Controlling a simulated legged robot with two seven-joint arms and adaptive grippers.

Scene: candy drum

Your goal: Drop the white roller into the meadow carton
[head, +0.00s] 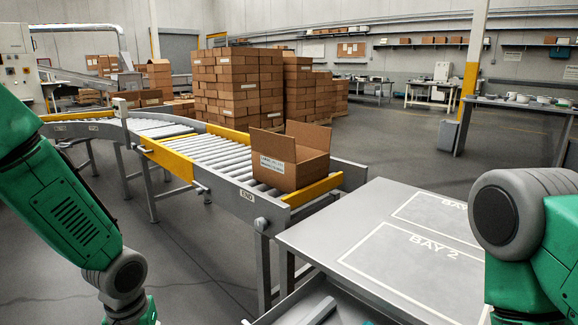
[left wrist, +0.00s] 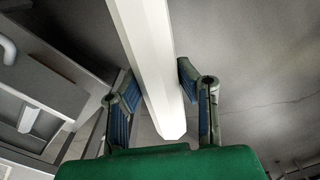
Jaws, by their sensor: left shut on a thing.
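The white roller (left wrist: 148,45) is a long pale bar in the left wrist view, running from the top edge down between my fingers. My left gripper (left wrist: 156,92) is shut on it near its lower end. In the head view my left arm comes in at the left, and its gripper and the roller are out of the picture. An open cardboard carton (head: 290,175) with raised flaps and a white label stands at the end of the roller conveyor; the label is too small to read. My right arm shows at the right edge; its gripper is out of view.
The conveyor (head: 220,155) has yellow side guards. A grey table (head: 330,228) with marked bays stands to its right. A grey bar-like part (head: 318,312) shows at the bottom edge. Stacked boxes (head: 238,85) stand behind. Open floor lies between my left arm and the conveyor.

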